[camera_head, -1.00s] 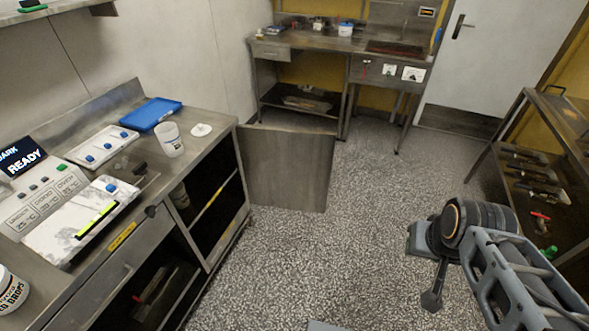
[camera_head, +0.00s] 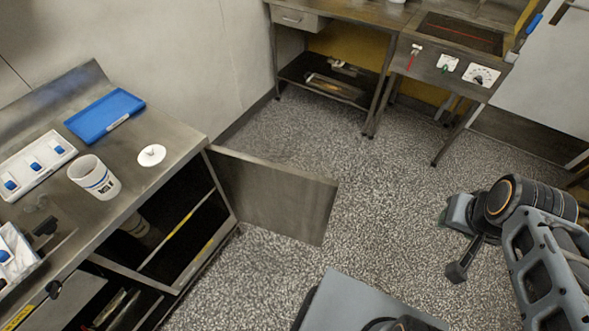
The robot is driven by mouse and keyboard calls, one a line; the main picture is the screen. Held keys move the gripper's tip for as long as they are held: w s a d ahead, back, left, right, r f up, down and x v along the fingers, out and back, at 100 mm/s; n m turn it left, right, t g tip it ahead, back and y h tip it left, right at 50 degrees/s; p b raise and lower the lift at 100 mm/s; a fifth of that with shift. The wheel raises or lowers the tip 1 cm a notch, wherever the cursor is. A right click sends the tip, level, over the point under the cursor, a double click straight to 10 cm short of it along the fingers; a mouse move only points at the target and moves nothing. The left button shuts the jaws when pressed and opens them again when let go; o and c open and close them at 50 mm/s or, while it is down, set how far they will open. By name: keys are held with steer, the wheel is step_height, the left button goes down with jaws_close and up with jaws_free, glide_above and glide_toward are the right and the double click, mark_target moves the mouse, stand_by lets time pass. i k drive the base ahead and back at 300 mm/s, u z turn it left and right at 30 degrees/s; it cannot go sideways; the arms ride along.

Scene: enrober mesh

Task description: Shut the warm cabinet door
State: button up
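The warm cabinet door (camera_head: 275,200) is a flat brown-grey metal panel. It stands wide open, hinged at the right end of the left-hand counter, and sticks out to the right over the floor. The cabinet (camera_head: 207,240) behind it shows a dark inside with a shelf and a pale container. My gripper (camera_head: 455,241) is at the right, in the air over the floor, well to the right of the door and apart from it.
A white cup (camera_head: 95,178), a white lid (camera_head: 151,155) and a blue tray (camera_head: 105,115) sit on the counter (camera_head: 180,140). A steel bench (camera_head: 350,22) with a lower shelf stands at the back. The speckled floor (camera_head: 370,215) between door and arm is clear.

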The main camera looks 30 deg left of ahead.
mark_target(292, 204)
steer(key=i, duration=2.7)
steer(key=u, duration=4.25)
steer(key=i, duration=0.5)
steer(key=z, duration=0.05)
steer(key=k, duration=0.35)
steer(key=u, duration=0.8)
